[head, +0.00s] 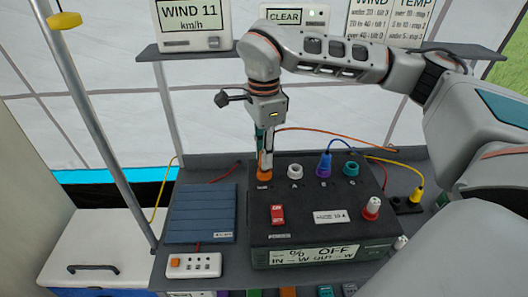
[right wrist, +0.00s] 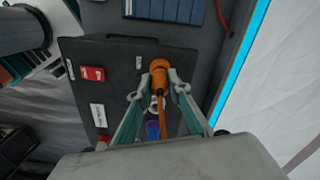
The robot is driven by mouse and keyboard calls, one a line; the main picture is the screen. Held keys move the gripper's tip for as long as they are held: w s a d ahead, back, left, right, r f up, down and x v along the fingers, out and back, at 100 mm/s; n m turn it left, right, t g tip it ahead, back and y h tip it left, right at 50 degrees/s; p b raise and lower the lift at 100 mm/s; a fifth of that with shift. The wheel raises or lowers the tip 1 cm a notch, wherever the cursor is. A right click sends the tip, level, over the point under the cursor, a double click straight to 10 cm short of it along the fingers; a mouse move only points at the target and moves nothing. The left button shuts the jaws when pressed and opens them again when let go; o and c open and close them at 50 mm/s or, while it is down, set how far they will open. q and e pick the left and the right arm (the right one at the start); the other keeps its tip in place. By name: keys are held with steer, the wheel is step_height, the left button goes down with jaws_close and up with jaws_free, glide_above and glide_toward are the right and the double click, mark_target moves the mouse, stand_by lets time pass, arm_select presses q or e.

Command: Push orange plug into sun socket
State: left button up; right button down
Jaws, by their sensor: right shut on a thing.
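The orange plug (head: 264,171) is upright at the back left corner of the dark power box (head: 285,215), above a small label too blurred to read. That is the leftmost place in the socket row; the socket there is hidden under the plug. I cannot tell whether the plug is seated or only resting on it. My right gripper (head: 266,154) points down and is shut on the plug. In the right wrist view, the orange plug (right wrist: 159,70) shows at the fingertips (right wrist: 160,88), with its orange cable running back between the fingers. My left gripper is not in view.
A red switch (head: 278,214) and red-white knob (head: 371,208) are in front. A blue panel (head: 202,213) lies left; a yellow plug (head: 416,195) stands right.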

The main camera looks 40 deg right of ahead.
steer(key=shift+f, duration=0.85)
steer(key=c, duration=1.8)
jaws_free()
step_height(320, 180, up, 12)
steer(key=shift+f, duration=0.25)
steer(key=shift+r, duration=0.25)
